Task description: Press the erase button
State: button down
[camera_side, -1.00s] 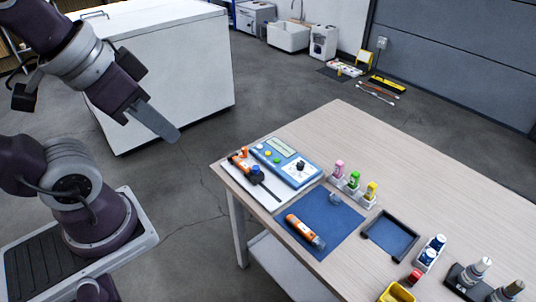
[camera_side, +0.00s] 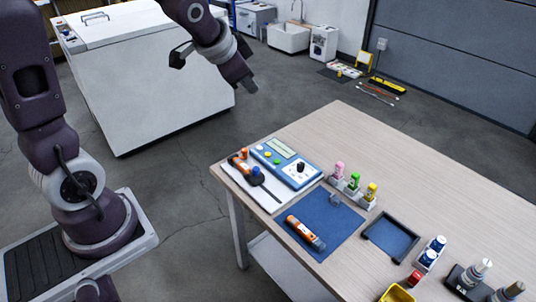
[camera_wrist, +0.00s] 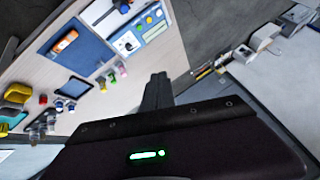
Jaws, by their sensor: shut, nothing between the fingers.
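A blue and white meter box (camera_side: 304,178) lies at the far left part of the table. It has a screen (camera_side: 281,148), a black knob (camera_side: 300,166) and a row of small buttons: one white (camera_side: 259,147), one yellow (camera_side: 267,153) and one green (camera_side: 277,161). No button label is readable, so I cannot tell which one is erase. The meter (camera_wrist: 124,41) also shows at the top of the wrist view. My gripper (camera_side: 249,86) is shut and empty, high in the air beyond the table's far left edge, well apart from the meter. Its fingers (camera_wrist: 157,88) show in the wrist view.
A white tray (camera_side: 268,204) with an orange and black probe (camera_side: 247,168) lies beside the meter. A white cabinet (camera_side: 150,90) stands left of the table.

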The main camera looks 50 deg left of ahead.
jog(key=w+a+f+m, duration=0.2)
jog(key=w+a+f, duration=0.3)
jog(key=w+f, duration=0.35)
jog(key=m+t+h, duration=0.1)
jog(key=m+t, duration=0.1)
send_over(266, 157)
notch_tip(266, 157, down, 12)
jog(key=shift+a, duration=0.15)
jog(key=shift+f, duration=4.45)
jog(key=shift+f, duration=0.15)
jog(key=shift+f, duration=0.3)
